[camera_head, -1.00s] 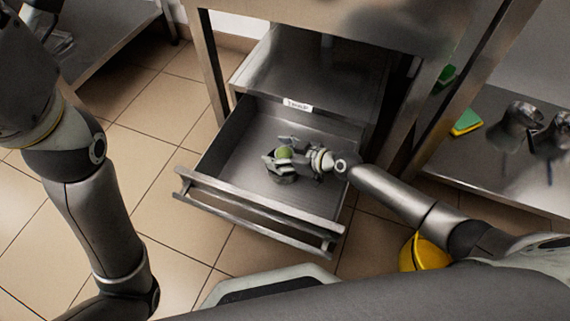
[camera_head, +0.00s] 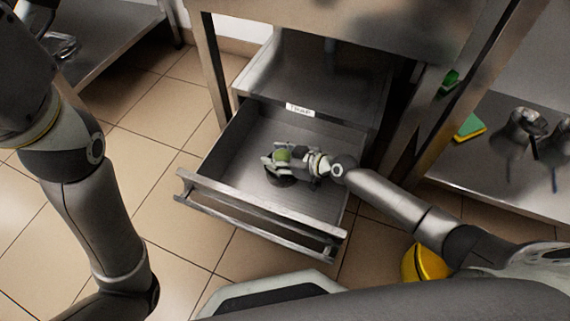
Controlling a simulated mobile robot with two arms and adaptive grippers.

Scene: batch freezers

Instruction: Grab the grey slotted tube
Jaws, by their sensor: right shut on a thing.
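My right gripper (camera_head: 275,164) is inside the open metal drawer (camera_head: 233,143), low near its floor. It is shut on a small dark grey piece (camera_head: 280,180), which I take to be the grey slotted tube. The fingers hide much of it, and its slots are too small to make out. A small green patch (camera_head: 282,156) shows between the fingers; I cannot tell what it belongs to. My left arm comes in at the left, and its gripper is out of view.
The drawer's front handle bar (camera_head: 262,216) stands out over the tiled floor. A lower shelf (camera_head: 500,170) at the right holds a green and yellow sponge (camera_head: 469,127) and metal vessels (camera_head: 524,124). A yellow object (camera_head: 424,263) is beside my right arm. The rest of the drawer looks empty.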

